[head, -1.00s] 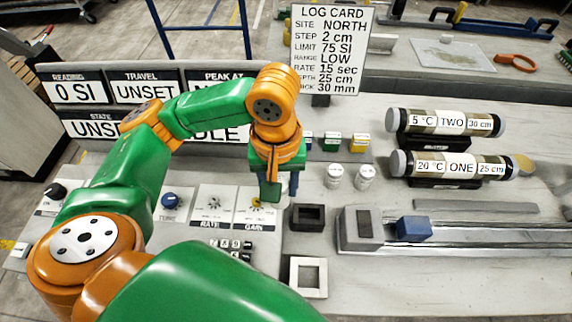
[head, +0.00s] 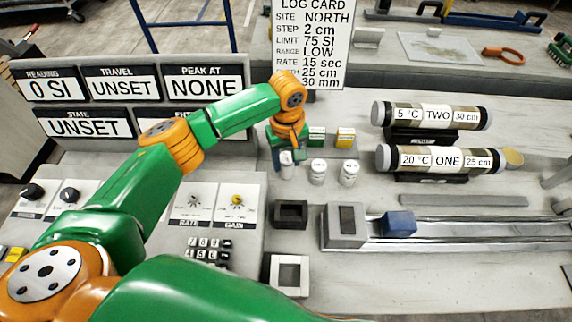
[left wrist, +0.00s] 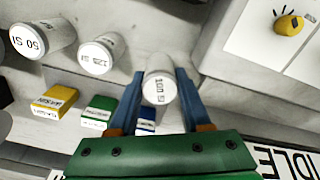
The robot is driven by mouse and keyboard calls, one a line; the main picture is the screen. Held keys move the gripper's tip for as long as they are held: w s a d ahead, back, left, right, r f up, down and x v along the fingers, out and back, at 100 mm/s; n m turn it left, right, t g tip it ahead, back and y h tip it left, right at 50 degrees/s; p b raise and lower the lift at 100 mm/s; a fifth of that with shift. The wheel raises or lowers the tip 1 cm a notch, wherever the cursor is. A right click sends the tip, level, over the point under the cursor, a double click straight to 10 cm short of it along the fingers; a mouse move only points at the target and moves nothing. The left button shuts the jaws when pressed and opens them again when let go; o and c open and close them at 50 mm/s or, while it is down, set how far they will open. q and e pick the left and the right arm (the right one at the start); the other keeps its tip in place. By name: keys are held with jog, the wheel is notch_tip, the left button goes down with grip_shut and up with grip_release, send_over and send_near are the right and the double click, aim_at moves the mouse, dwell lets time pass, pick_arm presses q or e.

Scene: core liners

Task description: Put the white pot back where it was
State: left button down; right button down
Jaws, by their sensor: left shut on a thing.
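My left gripper (head: 285,152) is shut on a white pot (head: 286,164) at the left end of a row of pots. In the left wrist view the held white pot (left wrist: 160,88) sits between the blue fingers, its label hard to read. I cannot tell whether its base touches the bench. Two more white pots, a middle one (head: 318,172) and a right one (head: 349,173), stand upright beside it. In the left wrist view they read about 125 SI (left wrist: 99,54) and 50 SI (left wrist: 45,38). My right gripper is not in view.
Small coloured boxes, including a yellow one (head: 345,138), stand behind the pots. A dark square holder (head: 290,224) and a grey block (head: 345,226) on a rail lie in front. Core tubes (head: 440,158) lie to the right. A knob panel (head: 237,231) is at left.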

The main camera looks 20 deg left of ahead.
aim_at(286, 159)
pick_arm(q)
jog(key=shift+f, duration=1.2)
jog(key=shift+c, duration=1.8)
grip_release()
jog(key=shift+f, duration=0.1)
notch_tip(286, 159, up, 12)
jog(key=shift+r, duration=0.2)
jog(key=shift+s+f, duration=0.1)
